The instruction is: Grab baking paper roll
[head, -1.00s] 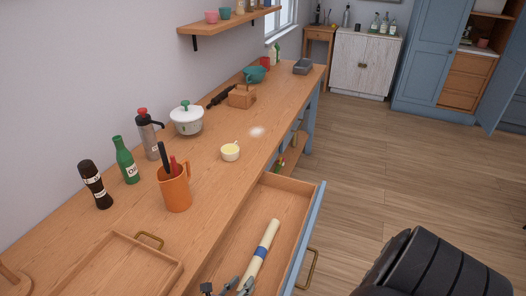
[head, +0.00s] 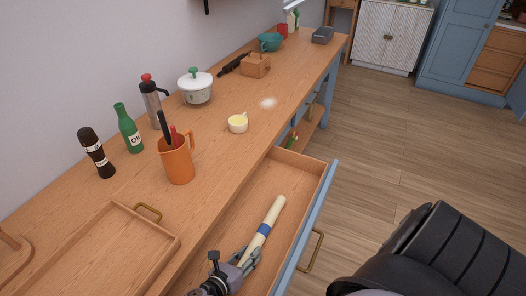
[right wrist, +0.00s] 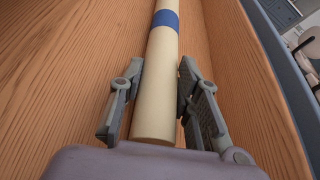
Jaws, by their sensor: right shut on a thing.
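The baking paper roll (head: 273,212) is a long cream tube with a blue band. It lies in the open drawer (head: 294,186) under the worktop. My right gripper (head: 247,257) is at the near end of the roll, shut on it. In the right wrist view, the roll (right wrist: 160,95) runs between the two grey fingers (right wrist: 160,70), with its near end close to the palm. The roll appears to be still down in the drawer. My left gripper is not in view.
The drawer's blue front (head: 312,226) with a brass handle (head: 313,250) stands to the right. The floor at right is clear.

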